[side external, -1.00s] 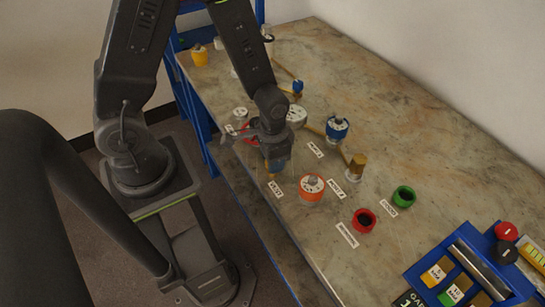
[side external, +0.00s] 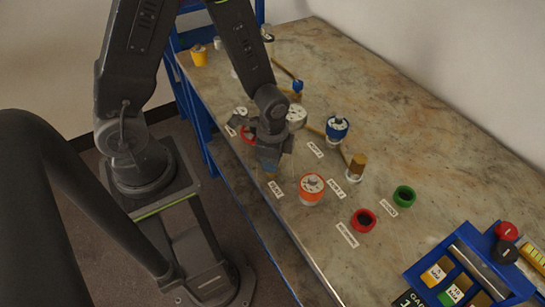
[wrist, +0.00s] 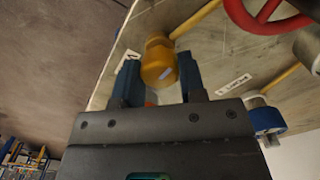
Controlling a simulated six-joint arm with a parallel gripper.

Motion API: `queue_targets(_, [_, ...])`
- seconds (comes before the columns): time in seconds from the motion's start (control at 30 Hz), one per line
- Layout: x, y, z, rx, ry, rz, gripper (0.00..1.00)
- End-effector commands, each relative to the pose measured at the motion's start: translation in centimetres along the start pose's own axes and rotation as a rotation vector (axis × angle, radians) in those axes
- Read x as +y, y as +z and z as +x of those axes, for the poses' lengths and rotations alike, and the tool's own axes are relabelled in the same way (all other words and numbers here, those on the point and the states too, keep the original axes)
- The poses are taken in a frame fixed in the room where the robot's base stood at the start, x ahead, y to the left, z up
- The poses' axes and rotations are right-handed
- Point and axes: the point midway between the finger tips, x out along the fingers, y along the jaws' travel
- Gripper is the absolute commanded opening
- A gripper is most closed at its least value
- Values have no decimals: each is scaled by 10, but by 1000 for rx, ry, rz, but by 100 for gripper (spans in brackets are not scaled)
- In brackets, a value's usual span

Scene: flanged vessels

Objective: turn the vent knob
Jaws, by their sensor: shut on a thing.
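A yellow knob (wrist: 158,62) with a small pale mark stands between the two blue fingers of my gripper (wrist: 158,78) in the wrist view. My gripper is shut on it, one finger on each side. In the side view my gripper (side external: 269,164) points down at the near left edge of the bench, by a white label (side external: 276,188) too small to read. The knob is mostly hidden behind the fingers there.
Near my gripper on the bench (side external: 430,150) are an orange vessel (side external: 312,188), a red handwheel (side external: 247,134) and a blue-topped vessel (side external: 337,128). Red (side external: 363,220) and green (side external: 404,196) rings lie to the right. A blue tray (side external: 468,262) stands front right.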

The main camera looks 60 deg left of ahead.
Motion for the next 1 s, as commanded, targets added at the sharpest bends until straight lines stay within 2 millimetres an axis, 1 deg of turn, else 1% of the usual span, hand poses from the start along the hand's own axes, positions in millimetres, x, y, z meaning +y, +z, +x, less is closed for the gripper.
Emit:
queue_targets(0.43, [0, 1, 0, -1, 0, 12, 14])
queue_targets(0.47, [0, 1, 0, -1, 0, 12, 39])
queue_targets(0.7, [0, 0, 0, -1, 0, 10, 62])
queue_targets(1.0, [0, 0, -2, 0, -1, 9, 63])
